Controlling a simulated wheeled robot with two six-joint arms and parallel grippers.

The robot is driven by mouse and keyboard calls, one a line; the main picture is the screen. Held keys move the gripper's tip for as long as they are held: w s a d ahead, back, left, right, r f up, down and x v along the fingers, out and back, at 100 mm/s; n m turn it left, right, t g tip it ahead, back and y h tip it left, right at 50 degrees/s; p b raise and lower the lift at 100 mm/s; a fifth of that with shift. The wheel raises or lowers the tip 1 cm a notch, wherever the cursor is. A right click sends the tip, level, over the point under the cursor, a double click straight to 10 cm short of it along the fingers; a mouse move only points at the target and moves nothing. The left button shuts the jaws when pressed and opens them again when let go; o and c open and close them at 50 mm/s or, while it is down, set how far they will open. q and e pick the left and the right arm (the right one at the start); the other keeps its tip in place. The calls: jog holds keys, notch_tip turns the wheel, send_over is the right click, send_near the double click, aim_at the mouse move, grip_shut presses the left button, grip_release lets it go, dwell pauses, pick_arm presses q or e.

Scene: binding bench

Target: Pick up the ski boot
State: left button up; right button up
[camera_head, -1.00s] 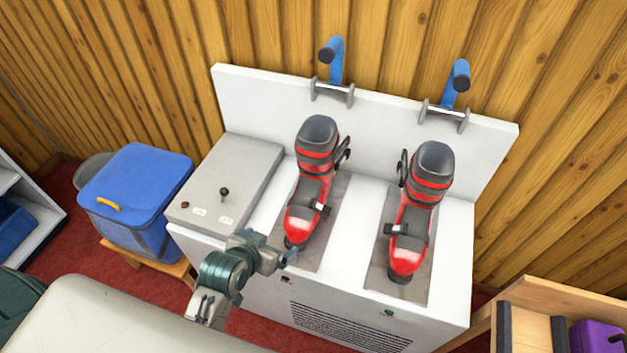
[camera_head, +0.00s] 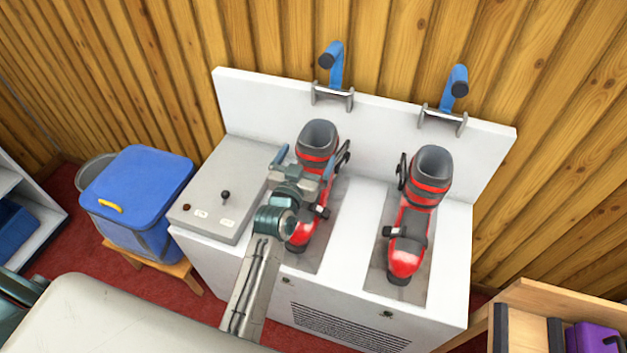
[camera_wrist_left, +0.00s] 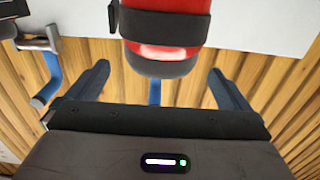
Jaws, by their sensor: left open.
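Two red and grey ski boots stand upright on the white bench, the left boot (camera_head: 318,158) and the right boot (camera_head: 408,230). My left gripper (camera_head: 304,162) is open at the left boot's shaft, its fingers apart on either side in the picture, and its wrist hides part of the boot. In the left wrist view, a red boot part with dark bands (camera_wrist_left: 165,28) shows between and beyond the open fingers (camera_wrist_left: 159,69); I see no finger contact. My right gripper is not in view.
The bench (camera_head: 365,215) has a raised back panel with two blue-handled levers (camera_head: 335,68) (camera_head: 453,88). A grey control box (camera_head: 225,190) with a small knob sits left of the boots. A blue lidded bin (camera_head: 138,190) and a wooden shelf (camera_head: 540,300) flank the bench.

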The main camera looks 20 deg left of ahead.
aim_at(311, 148)
pick_arm(q)
jog(key=shift+w, duration=0.4)
jog(key=w+p, duration=0.2)
jog(key=w, duration=0.2)
jog(key=shift+w+r+p, duration=0.1)
jog(key=shift+w+p, duration=0.2)
jog(key=shift+p, duration=0.1)
jog(key=shift+w, duration=0.3)
jog(key=shift+s, duration=0.1)
jog(key=shift+c, duration=0.4)
jog(key=c, duration=1.4)
jog(key=shift+r, duration=0.1)
jog(key=shift+c, duration=1.1)
jog(key=shift+r, duration=0.1)
